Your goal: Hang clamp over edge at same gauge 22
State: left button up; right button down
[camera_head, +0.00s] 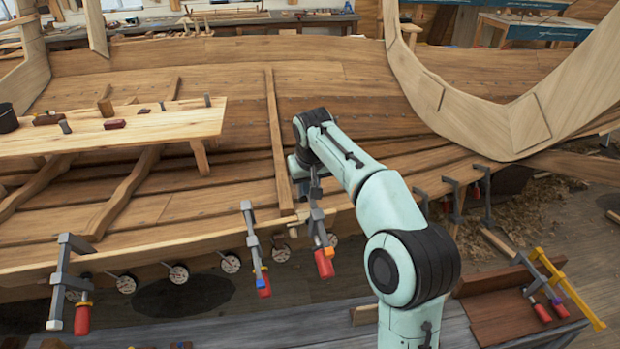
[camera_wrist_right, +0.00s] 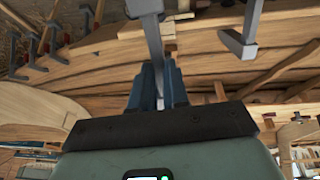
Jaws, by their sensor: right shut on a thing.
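My right gripper (camera_head: 312,178) is shut on a grey clamp (camera_head: 317,215) with a red handle, held roughly upright at the hull's near plank edge. In the right wrist view my blue fingers (camera_wrist_right: 160,88) close around the clamp's grey bar (camera_wrist_right: 154,40). I cannot tell whether the clamp touches the edge. Several round dial gauges (camera_head: 231,263) sit in a row below the edge; one (camera_head: 333,240) is just beside the held clamp. Their numbers are too small to read. My left gripper is in neither view.
Another clamp (camera_head: 251,235) hangs on the edge just left of the held one, and a further clamp (camera_head: 62,275) is at far left. More clamps (camera_head: 455,198) hang to the right of my arm. A plank bench (camera_head: 160,128) with small tools stands inside the hull.

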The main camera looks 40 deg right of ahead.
jog(key=shift+f, duration=0.65)
jog(key=x, duration=0.3)
jog(key=shift+w+d+f, duration=0.25)
jog(key=shift+w, duration=0.15)
jog(key=shift+x, duration=2.75)
jog(key=shift+a+f, duration=0.1)
jog(key=shift+f, duration=0.35)
jog(key=shift+s+f+b, duration=0.1)
jog(key=shift+b, duration=0.25)
jog(key=c, duration=1.1)
grip_release()
jog(key=shift+o, duration=0.2)
